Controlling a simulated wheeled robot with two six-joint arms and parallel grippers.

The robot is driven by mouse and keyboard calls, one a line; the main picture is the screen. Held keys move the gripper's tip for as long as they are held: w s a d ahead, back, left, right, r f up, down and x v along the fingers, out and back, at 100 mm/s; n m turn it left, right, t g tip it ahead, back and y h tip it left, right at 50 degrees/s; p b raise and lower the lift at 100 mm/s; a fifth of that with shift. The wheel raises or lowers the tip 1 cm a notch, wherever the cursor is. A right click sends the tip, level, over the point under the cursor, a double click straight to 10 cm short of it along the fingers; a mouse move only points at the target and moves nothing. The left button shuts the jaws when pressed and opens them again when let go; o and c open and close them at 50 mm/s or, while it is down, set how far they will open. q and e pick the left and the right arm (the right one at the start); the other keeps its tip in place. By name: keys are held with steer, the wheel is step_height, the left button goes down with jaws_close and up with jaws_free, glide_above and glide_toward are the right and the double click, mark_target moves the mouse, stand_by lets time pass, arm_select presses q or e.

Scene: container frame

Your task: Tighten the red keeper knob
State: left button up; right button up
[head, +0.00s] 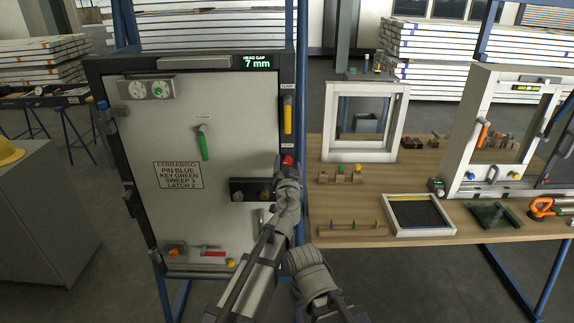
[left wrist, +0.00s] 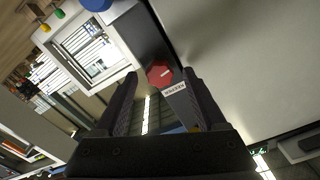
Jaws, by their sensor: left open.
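The red keeper knob (head: 288,160) sits on the dark right edge of the white door panel's frame, below an orange-yellow handle (head: 288,114). In the left wrist view the red knob (left wrist: 160,73) is faceted, with a pale line on its face and a small white label (left wrist: 174,89) beside it. My left gripper (head: 288,172) is close to the knob in the head view. In the wrist view its open fingers (left wrist: 160,78) lie on either side of the knob; whether they touch it cannot be told.
The display (head: 257,62) reads 7 mm under "HEAD GAP". The white panel (head: 190,110) carries a green handle (head: 203,142) and a dark latch block (head: 248,190). A wooden table (head: 370,185) with window frames and small parts stands close on the right.

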arm_select(q)
jaws_close()
stand_by(0.4)
steer(key=shift+m, duration=0.3)
steer(key=m, duration=0.4)
steer(key=shift+m, duration=0.3)
steer(key=m, duration=0.4)
steer(key=shift+d+f+m, duration=0.1)
steer(key=shift+m, duration=0.2)
steer(key=m, duration=0.5)
steer(key=shift+f+m, duration=0.1)
steer(key=shift+m, duration=2.4)
